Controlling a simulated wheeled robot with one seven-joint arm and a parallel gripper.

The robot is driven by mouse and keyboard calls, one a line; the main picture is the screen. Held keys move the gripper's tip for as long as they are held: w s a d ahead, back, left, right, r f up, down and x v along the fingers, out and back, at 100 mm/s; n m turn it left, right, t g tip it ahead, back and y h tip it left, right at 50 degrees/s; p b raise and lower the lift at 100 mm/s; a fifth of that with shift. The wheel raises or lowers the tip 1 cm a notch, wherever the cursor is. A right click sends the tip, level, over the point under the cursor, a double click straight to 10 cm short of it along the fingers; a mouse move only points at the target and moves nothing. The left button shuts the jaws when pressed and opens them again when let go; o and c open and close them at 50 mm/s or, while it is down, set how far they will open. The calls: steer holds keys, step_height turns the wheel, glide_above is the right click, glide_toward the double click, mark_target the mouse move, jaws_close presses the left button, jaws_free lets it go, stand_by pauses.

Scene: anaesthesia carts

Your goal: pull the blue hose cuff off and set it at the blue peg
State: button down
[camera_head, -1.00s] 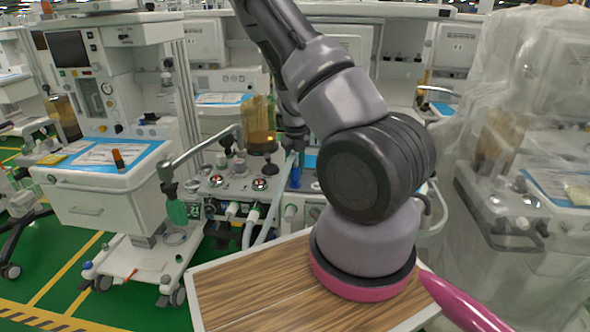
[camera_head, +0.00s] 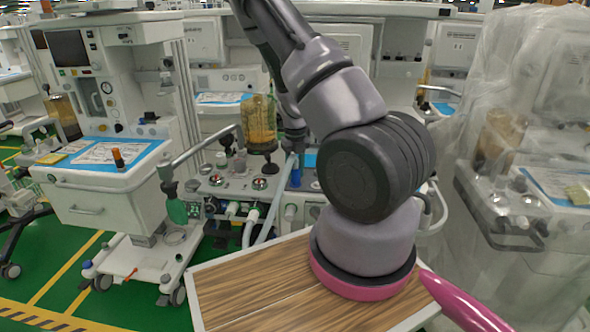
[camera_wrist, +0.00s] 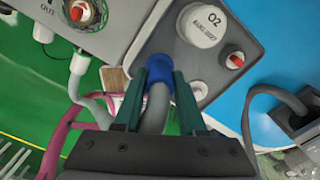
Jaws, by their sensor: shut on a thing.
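In the wrist view the blue hose cuff (camera_wrist: 159,73) sits between the two dark green fingers of my gripper (camera_wrist: 160,80), which is shut on it. A grey hose (camera_wrist: 154,112) runs from the cuff back between the fingers. The cuff's far end meets a grey panel with a round white O2 knob (camera_wrist: 202,25); I cannot tell whether it touches. In the head view the cuff is a small blue spot (camera_head: 296,178) beside my arm, and the fingers are too small to make out. I cannot pick out a separate blue peg.
In the head view a machine with an amber jar (camera_head: 259,120) stands behind the hoses. A wooden-topped table (camera_head: 250,285) is in front; a plastic-draped cart (camera_head: 520,170) stands right.

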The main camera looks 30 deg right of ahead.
mark_target(295, 168)
steer(key=shift+f, duration=0.5)
steer(key=shift+c, duration=2)
jaws_free()
step_height(295, 168, up, 11)
steer(key=shift+f, duration=0.1)
